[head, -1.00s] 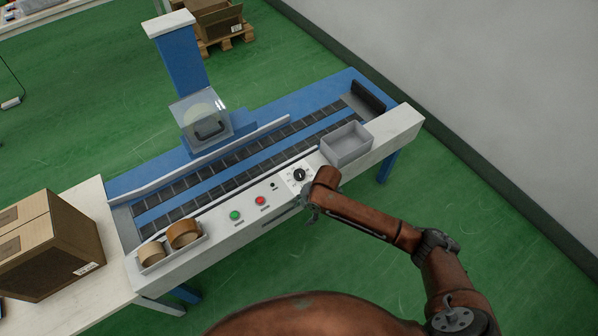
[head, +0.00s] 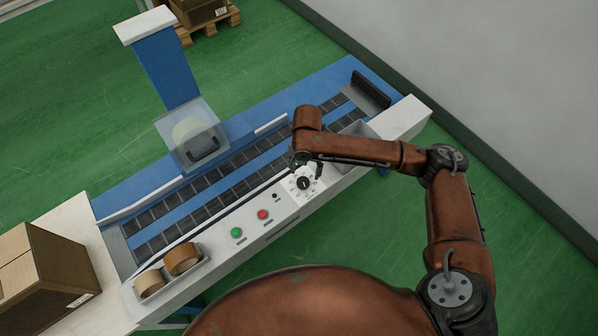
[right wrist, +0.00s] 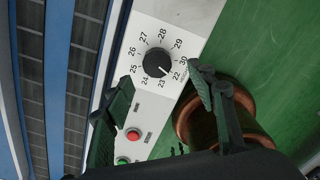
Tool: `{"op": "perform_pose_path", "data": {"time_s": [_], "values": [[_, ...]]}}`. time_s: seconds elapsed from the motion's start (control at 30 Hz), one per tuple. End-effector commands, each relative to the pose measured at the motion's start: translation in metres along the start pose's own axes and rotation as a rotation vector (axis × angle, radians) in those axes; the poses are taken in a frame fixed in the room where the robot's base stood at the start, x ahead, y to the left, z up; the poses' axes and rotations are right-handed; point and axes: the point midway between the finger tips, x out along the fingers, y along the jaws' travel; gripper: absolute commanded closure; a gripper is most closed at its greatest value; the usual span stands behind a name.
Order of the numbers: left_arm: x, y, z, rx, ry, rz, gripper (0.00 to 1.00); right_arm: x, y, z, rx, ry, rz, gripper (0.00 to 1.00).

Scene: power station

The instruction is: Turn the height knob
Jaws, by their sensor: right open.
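The height knob (head: 303,184) is a round black knob on a white dial plate on the front ledge of the conveyor machine. Contact with the knob is not visible. My left gripper is out of view.
A green button (head: 237,232) and a red button (head: 263,215) are left of the dial. A tray with tape rolls (head: 183,259) is at the left end. A grey bin (head: 352,131), partly behind my right arm, is to the right. A cardboard box (head: 45,268) stands left.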

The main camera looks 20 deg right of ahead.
Motion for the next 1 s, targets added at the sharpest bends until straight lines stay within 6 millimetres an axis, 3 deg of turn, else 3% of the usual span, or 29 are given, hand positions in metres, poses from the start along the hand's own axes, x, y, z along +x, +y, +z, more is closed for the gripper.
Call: {"op": "perform_pose_path", "data": {"time_s": [0.07, 0.1, 0.5, 0.7, 1.0], "values": [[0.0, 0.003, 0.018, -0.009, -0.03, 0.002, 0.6, 0.01, 0.004, -0.002, -0.009, 0.003, -0.002, 0.49], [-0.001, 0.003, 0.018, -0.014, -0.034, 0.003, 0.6, 0.015, 0.006, -0.003, -0.012, 0.003, -0.002, 0.49], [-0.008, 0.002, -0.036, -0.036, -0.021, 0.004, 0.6, 0.067, 0.012, -0.005, -0.02, 0.003, 0.0, 0.49], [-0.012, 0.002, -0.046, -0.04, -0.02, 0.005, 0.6, 0.075, 0.011, -0.004, -0.018, 0.001, 0.001, 0.49], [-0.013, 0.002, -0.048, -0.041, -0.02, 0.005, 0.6, 0.075, 0.01, -0.004, -0.016, 0.0, 0.001, 0.5]]}}
